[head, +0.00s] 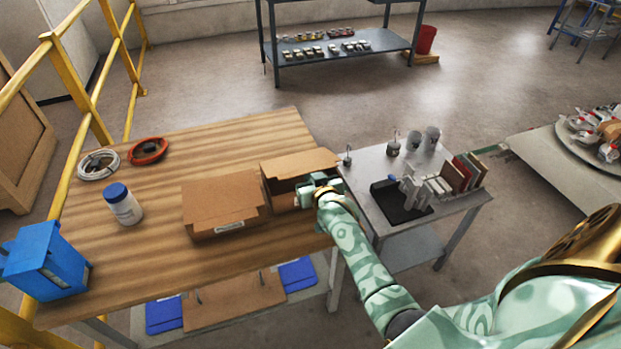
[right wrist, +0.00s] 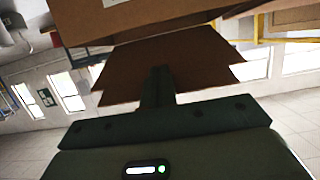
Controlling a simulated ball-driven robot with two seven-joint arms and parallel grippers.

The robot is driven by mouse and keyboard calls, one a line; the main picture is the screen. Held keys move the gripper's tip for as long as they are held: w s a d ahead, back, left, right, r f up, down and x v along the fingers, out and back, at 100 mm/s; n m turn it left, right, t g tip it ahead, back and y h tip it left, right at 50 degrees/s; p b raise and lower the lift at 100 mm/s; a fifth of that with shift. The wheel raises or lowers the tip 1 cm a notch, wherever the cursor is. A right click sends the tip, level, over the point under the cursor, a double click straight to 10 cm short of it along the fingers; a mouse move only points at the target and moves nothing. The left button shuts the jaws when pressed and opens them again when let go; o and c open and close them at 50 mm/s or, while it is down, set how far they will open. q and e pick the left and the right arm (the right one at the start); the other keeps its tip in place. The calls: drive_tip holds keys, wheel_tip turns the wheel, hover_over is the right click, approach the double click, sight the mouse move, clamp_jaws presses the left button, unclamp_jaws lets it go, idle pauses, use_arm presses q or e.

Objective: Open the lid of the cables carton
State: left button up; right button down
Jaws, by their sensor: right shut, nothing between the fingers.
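Two brown cartons stand side by side on the wooden table in the head view. The left carton (head: 222,197) looks closed and has a pale label on its front. I cannot read which is the cables carton. My right gripper (head: 304,192) is shut and empty at the front of the right carton, partly hiding it. In the right wrist view, the shut fingers (right wrist: 158,78) are against or just before a brown cardboard flap (right wrist: 200,66); contact is unclear. My left gripper is out of view.
On the table (head: 150,255) are a white jar with a blue lid (head: 123,205), coiled cables (head: 148,150) and a blue box (head: 45,262). A grey side table (head: 372,165) with a rack and cups stands close right.

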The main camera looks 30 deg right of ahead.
sight(308, 170)
drive_tip(key=shift+w+d+r+p, duration=0.1)
drive_tip(key=shift+w+r+p, duration=0.35)
drive_tip(key=shift+r, duration=0.2)
drive_tip(key=shift+w+d+r+p, duration=0.1)
drive_tip(key=shift+w+r+p, duration=0.35)
drive_tip(key=shift+r, duration=0.25)
drive_tip(key=shift+w+d+r+p, duration=0.1)
drive_tip(key=shift+w+r+p, duration=0.3)
drive_tip(key=shift+r, duration=0.15)
drive_tip(key=shift+w+d+r+p, duration=0.1)
drive_tip(key=shift+w+r+p, duration=0.3)
drive_tip(key=shift+r, duration=0.15)
drive_tip(key=shift+w+d+r+p, duration=0.25)
drive_tip(key=shift+w+r+p, duration=0.2)
drive_tip(key=shift+w+r, duration=0.65)
